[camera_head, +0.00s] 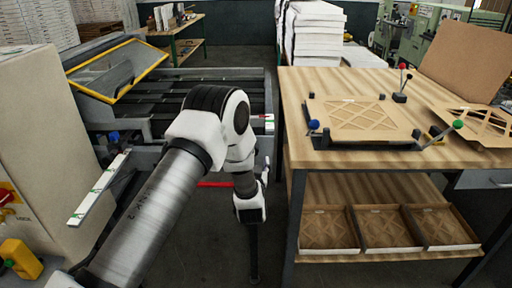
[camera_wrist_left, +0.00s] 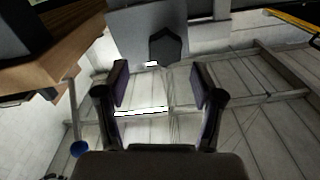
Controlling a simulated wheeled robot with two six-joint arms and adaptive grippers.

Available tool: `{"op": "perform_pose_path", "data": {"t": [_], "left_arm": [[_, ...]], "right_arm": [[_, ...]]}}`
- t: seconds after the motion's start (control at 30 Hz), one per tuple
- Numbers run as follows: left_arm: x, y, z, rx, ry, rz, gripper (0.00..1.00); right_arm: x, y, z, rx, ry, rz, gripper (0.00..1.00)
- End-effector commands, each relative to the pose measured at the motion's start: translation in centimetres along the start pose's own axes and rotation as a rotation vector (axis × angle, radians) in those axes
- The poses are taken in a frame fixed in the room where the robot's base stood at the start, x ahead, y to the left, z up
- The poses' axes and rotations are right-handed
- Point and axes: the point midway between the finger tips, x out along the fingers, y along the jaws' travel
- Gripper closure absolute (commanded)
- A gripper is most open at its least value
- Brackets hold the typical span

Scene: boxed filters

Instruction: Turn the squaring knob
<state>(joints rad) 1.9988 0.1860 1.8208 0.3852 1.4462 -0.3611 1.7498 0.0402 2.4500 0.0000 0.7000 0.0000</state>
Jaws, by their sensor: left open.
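A squaring frame (camera_head: 368,143) with dark corners lies on the wooden table (camera_head: 300,92), with a lattice-faced filter (camera_head: 352,116) in it. Ball-ended handles stand around it: a blue ball (camera_head: 313,125) at its left, a green ball (camera_head: 458,124) at its right and a red ball (camera_head: 403,66) behind. I cannot tell which is the squaring knob. My left gripper (camera_head: 254,272) hangs low, left of the table and apart from these handles. In the left wrist view its fingers (camera_wrist_left: 160,88) are spread and empty. A blue ball on a rod (camera_wrist_left: 78,148) shows lower left there. My right gripper is not in view.
Open cartons (camera_head: 446,246) fill the lower shelf. A dark conveyor machine (camera_head: 190,96) with a yellow-framed window (camera_head: 148,57) stands behind my left arm. A large pale box (camera_head: 40,130) is at the left. Stacked white sheets (camera_head: 316,35) stand behind the table.

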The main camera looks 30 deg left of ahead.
Motion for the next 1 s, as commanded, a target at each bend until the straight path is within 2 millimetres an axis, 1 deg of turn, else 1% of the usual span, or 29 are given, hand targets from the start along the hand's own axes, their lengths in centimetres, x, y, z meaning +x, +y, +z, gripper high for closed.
{"op": "perform_pose_path", "data": {"t": [0.03,0.2,0.3,0.4,0.57,0.6,0.67,0.7,0.77,1.0], "left_arm": [[1.0,-0.2,-0.2,-0.002,0.001,-0.003,0.32],[4.3,-0.1,-0.1,-0.001,-0.001,0.0,0.32],[5.5,0.0,0.0,-0.001,-0.002,0.002,0.32],[6.0,0.1,0.1,0.0,-0.004,0.004,0.32],[6.0,0.1,0.2,0.0,-0.005,0.004,0.32],[6.0,0.1,0.2,0.0,-0.005,0.004,0.36],[6.0,0.1,0.2,0.0,-0.005,0.004,0.57],[6.0,0.1,0.2,0.0,-0.005,0.004,0.71],[6.0,0.1,0.2,0.0,-0.005,0.004,0.93],[6.0,0.1,0.2,-0.004,-0.004,0.004,0.93]], "right_arm": [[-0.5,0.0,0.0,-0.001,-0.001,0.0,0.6],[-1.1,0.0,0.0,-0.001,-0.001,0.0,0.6],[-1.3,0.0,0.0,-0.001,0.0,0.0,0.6],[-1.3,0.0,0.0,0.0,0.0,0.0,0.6],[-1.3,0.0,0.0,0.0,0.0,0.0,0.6],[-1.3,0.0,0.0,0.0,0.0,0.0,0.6],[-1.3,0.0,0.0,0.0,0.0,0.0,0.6],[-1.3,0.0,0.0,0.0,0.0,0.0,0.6],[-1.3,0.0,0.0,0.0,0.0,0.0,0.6],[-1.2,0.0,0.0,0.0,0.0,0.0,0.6]]}}
